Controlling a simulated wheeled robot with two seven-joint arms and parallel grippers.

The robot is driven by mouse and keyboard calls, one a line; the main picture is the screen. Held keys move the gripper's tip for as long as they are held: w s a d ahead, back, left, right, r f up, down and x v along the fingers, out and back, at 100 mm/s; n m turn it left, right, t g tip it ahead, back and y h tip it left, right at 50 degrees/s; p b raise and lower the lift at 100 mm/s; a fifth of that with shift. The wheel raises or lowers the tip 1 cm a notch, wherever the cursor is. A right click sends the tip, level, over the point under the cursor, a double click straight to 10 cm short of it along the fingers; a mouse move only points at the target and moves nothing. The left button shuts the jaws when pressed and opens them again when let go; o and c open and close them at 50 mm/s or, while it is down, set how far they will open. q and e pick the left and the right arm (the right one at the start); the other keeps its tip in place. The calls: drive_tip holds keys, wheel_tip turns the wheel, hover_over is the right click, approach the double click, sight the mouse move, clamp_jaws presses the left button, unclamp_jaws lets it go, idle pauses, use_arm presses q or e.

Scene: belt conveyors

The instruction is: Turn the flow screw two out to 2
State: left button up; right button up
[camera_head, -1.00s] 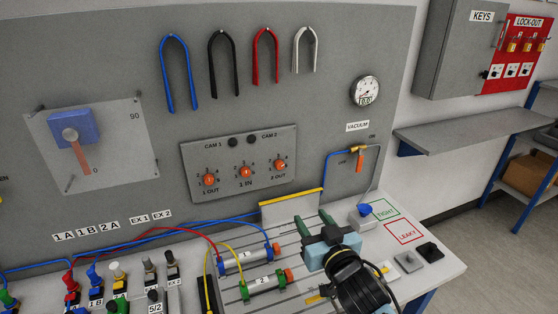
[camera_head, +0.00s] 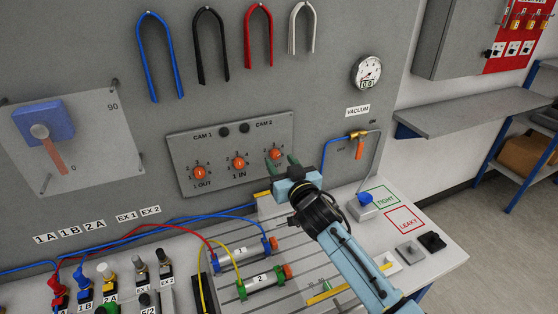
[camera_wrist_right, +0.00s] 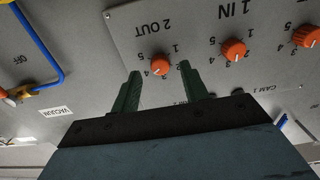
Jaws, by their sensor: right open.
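The 2 OUT flow screw is an orange knob (camera_head: 275,153) at the right end of the grey panel (camera_head: 184,146). It also shows in the right wrist view (camera_wrist_right: 160,68), which sees the panel upside down, with numbers around the knob. I cannot tell for sure which number it points to. My right gripper (camera_head: 281,165) is open with its green fingers reaching toward this knob. In the right wrist view the gripper (camera_wrist_right: 163,78) has one finger on each side of the knob, apart from it. The fingers partly hide the 2 OUT label in the head view. My left gripper is not in view.
The 1 IN knob (camera_head: 239,162) and 1 OUT knob (camera_head: 199,173) sit left on the same panel. A vacuum valve (camera_head: 359,146) and gauge (camera_head: 367,73) are to the right. Cylinders (camera_head: 264,277) and hoses lie on the bench below.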

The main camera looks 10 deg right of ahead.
sight(275, 155)
drive_tip(key=shift+w+a, duration=0.15)
drive_tip(key=shift+w, duration=0.9)
drive_tip(key=shift+a, duration=0.1)
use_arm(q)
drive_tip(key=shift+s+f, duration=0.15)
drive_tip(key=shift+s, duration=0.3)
use_arm(e)
clamp_jaws()
